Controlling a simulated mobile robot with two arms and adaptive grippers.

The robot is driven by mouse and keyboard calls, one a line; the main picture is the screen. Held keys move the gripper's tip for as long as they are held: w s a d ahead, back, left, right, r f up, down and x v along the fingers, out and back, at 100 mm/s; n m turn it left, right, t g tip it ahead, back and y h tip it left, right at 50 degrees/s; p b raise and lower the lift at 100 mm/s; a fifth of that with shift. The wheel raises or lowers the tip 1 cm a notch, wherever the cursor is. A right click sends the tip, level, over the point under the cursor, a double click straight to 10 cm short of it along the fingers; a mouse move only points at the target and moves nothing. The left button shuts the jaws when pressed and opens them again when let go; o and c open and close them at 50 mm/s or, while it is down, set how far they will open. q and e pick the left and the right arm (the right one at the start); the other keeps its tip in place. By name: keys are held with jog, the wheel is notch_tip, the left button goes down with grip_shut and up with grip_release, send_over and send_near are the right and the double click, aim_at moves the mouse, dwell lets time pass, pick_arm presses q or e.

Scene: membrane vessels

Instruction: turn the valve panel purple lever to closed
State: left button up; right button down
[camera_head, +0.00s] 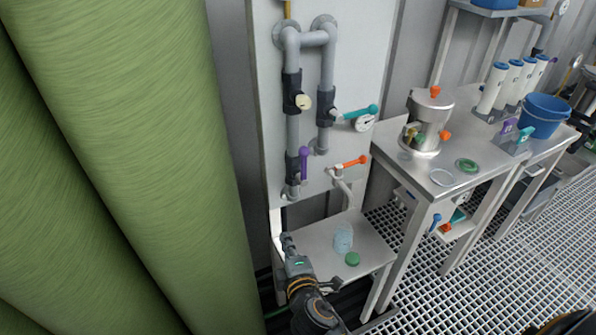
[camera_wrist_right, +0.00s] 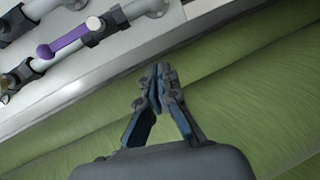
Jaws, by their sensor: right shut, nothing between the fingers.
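The purple lever (camera_head: 303,163) is on the lower left pipe of the white valve panel (camera_head: 268,130) in the head view. It stands roughly upright there, along the pipe, with its rounded end at the top. In the right wrist view the purple lever (camera_wrist_right: 62,40) lies at the upper left, apart from the fingers. My right gripper (camera_head: 286,240) is below the lever, in front of the panel's lower part. In the wrist view the right gripper (camera_wrist_right: 158,72) has its fingertips together with nothing between them. My left gripper is not in view.
A teal lever (camera_head: 360,112) and an orange lever (camera_head: 352,161) are on the panel to the right. A small metal table (camera_head: 320,262) holds a clear beaker (camera_head: 343,238) and a green disc (camera_head: 352,259). Large green cylinders (camera_head: 130,130) fill the left side.

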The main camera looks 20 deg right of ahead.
aim_at(304, 167)
notch_tip(304, 167, up, 12)
jog(key=d+t+h, duration=0.1)
jog(key=t, duration=0.1)
pick_arm(q)
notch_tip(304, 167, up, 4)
jog(key=p, duration=0.3)
jog(key=shift+p, duration=0.4)
pick_arm(e)
jog(key=w+d, duration=0.5)
jog(key=w, duration=0.4)
jog(key=shift+w+d+h, duration=0.3)
jog(key=shift+w+d, duration=0.05)
jog(key=shift+w, duration=0.05)
jog(key=shift+f+n, duration=0.15)
jog(key=shift+n, duration=0.15)
